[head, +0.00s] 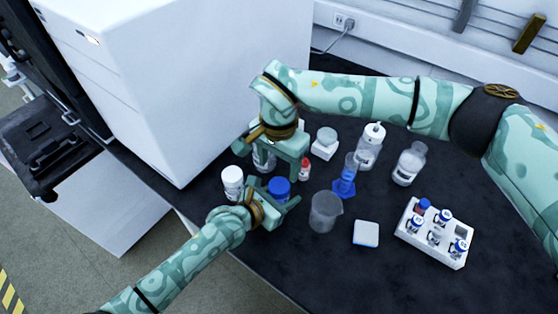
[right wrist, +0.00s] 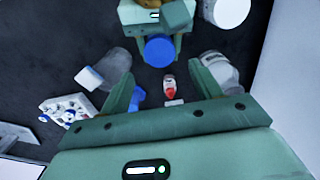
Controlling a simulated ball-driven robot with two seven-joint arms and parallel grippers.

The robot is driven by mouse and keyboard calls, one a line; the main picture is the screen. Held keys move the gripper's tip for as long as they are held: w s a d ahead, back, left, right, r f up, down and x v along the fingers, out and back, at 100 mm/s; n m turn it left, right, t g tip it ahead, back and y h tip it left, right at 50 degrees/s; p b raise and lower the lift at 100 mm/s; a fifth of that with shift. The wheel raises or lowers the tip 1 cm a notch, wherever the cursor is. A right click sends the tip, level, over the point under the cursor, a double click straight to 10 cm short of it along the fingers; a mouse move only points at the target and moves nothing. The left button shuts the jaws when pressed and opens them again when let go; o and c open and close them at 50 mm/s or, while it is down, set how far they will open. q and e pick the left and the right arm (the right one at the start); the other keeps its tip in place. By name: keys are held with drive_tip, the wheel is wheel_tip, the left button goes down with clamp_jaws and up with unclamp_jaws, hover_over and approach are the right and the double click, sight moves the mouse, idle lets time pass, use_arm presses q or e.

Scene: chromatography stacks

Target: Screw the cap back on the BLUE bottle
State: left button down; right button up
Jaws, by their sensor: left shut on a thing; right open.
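My left gripper (head: 272,203) is shut on a round blue cap (head: 279,186), low over the table. The right wrist view shows the blue cap (right wrist: 159,50) from above, between the left gripper's two fingers. What is beneath it is hidden, so I cannot tell if a bottle is under it. My right gripper (head: 273,160) is open and empty, above and behind the left one. A clear glass bottle (head: 263,162) is partly hidden behind the right gripper.
A white-capped bottle (head: 232,178) stands left of the blue cap. A red-capped vial (head: 304,169), a beaker (head: 324,213) and a blue-based cylinder (head: 345,181) stand close right. A vial rack (head: 437,233) is farther right. A large white instrument (head: 200,80) blocks the back left.

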sight(279, 185)
idle(0.3)
drive_tip(key=shift+f, duration=4)
drive_tip(key=c, duration=1)
drive_tip(key=m, duration=0.6)
drive_tip(key=shift+m, duration=0.3)
drive_tip(key=o, duration=1.1)
drive_tip(key=shift+r, duration=2.25)
